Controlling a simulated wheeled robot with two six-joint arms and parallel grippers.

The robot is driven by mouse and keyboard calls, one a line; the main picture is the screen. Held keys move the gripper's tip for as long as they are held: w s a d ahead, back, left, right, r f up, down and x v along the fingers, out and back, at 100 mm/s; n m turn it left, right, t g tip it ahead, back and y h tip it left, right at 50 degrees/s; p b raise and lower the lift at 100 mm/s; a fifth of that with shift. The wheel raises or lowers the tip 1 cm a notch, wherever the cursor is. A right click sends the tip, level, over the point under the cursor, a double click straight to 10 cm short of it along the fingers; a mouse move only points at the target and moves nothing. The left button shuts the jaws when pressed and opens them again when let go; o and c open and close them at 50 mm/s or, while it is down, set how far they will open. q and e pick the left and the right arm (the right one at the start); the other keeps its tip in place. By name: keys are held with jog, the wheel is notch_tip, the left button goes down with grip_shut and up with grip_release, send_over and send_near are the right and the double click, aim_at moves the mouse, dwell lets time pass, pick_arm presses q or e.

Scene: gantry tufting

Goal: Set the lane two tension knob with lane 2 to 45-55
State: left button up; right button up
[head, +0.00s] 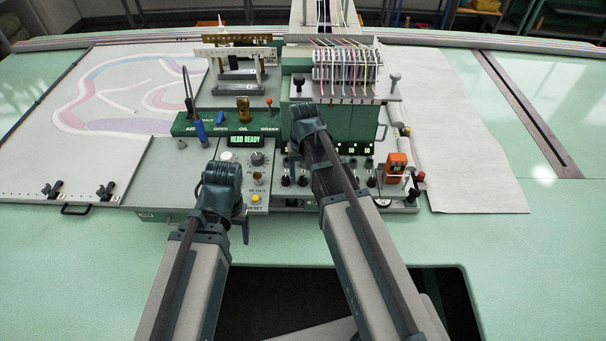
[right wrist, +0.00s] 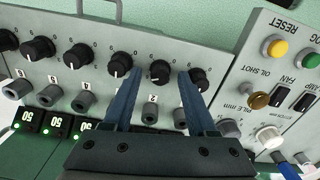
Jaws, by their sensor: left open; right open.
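In the right wrist view a row of black tension knobs with white pointer marks runs along a pale panel. The knob by the label 2, the lane two knob (right wrist: 160,72), lies between the fingertips of my right gripper (right wrist: 159,82). The gripper is open, with one finger on each side; I cannot tell whether either touches the knob. Green-lit displays reading 50 (right wrist: 57,127) show at lower left; the lane two display is hidden by my gripper.
Grey posts (right wrist: 83,101) stand beside the knobs. A neighbouring panel with a yellow button (right wrist: 278,48), a green button and a brass knob (right wrist: 259,101) is close at right. In the head view an orange device (head: 396,163) stands right of the knobs, and a HEAD READY display (head: 245,141) is lit.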

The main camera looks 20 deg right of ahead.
aim_at(303, 178)
jog(key=shift+r, duration=0.1)
notch_tip(303, 178, up, 14)
jog(key=p, duration=1.3)
jog(key=shift+f+p, duration=0.2)
jog(key=shift+p, duration=0.2)
jog(key=s+a+f+n+b, duration=0.2)
jog(key=s+a+f+b, duration=0.1)
jog(key=s+f+b, duration=0.2)
jog(key=s+a+f+n+b, duration=0.1)
jog(key=s+a+f+b, duration=0.3)
jog(key=f+b, duration=0.4)
jog(key=s+a+f+n+h+b, duration=0.1)
jog(key=s+a+f+n+b, duration=0.1)
jog(key=s+f+b, duration=0.3)
jog(key=shift+s+a+f+n+b, duration=0.3)
jog(key=shift+s+a+f+b, duration=0.1)
jog(key=shift+a+f+b, duration=0.5)
jog(key=shift+d, duration=0.25)
